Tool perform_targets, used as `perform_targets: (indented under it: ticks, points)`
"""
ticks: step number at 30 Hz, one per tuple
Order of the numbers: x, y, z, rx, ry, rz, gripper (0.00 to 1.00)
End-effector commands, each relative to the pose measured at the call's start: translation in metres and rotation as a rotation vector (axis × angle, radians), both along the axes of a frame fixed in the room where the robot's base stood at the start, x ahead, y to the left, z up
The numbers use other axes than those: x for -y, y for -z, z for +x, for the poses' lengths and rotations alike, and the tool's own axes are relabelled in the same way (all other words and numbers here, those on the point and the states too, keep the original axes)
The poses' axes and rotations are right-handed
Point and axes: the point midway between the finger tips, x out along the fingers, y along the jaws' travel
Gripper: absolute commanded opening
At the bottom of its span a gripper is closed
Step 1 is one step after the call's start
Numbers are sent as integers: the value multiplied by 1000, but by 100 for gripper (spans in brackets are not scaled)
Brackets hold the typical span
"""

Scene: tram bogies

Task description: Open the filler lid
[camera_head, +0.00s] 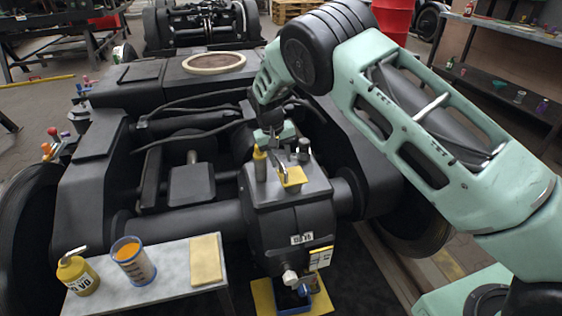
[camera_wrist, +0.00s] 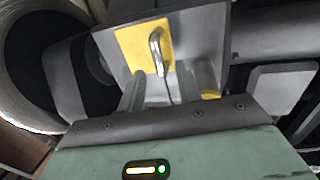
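The filler lid is a yellow square plate (camera_head: 292,177) on top of the dark gearbox (camera_head: 290,222) in the head view. The yellow plate also shows in the wrist view (camera_wrist: 131,43), with a bent metal handle (camera_wrist: 156,45) on it. My gripper (camera_head: 275,140) is above and behind the lid. In the wrist view its two fingers (camera_wrist: 161,78) are apart, with nothing seen clasped between them. The handle lies just beyond the fingertips, roughly in line with the gap. Whether a finger touches the handle cannot be told.
A small yellow bottle (camera_head: 259,165) stands on the gearbox left of the lid. A grey side table (camera_head: 150,280) at front left holds a yellow oil can (camera_head: 77,276), a blue-rimmed cup (camera_head: 132,262) and a yellow cloth (camera_head: 206,261).

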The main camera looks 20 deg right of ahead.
Motion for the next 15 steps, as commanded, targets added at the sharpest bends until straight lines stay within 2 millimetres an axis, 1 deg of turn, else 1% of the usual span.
perform_targets:
  ticks: [1, 5, 14, 15]
  points:
    - [1, 5, 0, 0, 1, 0, 34]
    - [3, 13, 0, -1, 1, 0, 34]
    - [3, 14, 0, 0, 1, 1, 34]
    - [3, 14, 0, 0, 0, 1, 26]
